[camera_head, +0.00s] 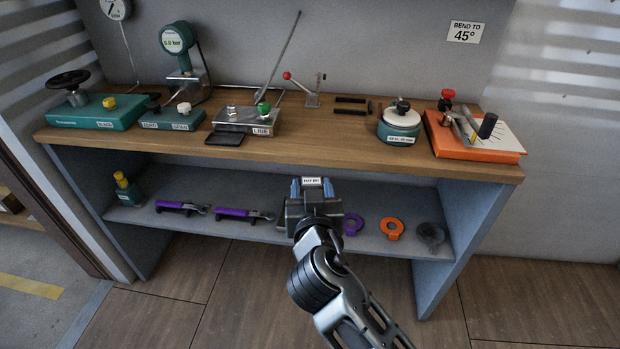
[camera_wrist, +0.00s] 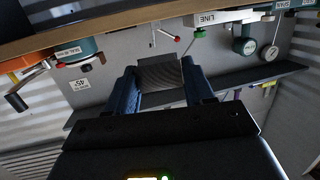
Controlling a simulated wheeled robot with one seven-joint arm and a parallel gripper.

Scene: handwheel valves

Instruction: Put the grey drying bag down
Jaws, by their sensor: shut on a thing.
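My gripper (camera_head: 312,196) is shut on the grey drying bag, which shows between the blue-grey fingers in the wrist view (camera_wrist: 160,76). In the head view only a strip of the bag with a white label (camera_head: 312,181) shows above the fingers; the rest is hidden behind my gripper. The gripper appears in front of the lower shelf (camera_head: 270,228) and below the wooden benchtop (camera_head: 300,152). I cannot tell whether the bag touches anything below it.
The lower shelf holds a green bottle (camera_head: 126,190), two purple-handled tools (camera_head: 182,207), a purple ring (camera_head: 352,224), an orange ring (camera_head: 391,228) and a dark grey piece (camera_head: 430,236). The benchtop carries a green handwheel valve block (camera_head: 95,112), a round pot (camera_head: 399,125) and an orange bending fixture (camera_head: 475,138).

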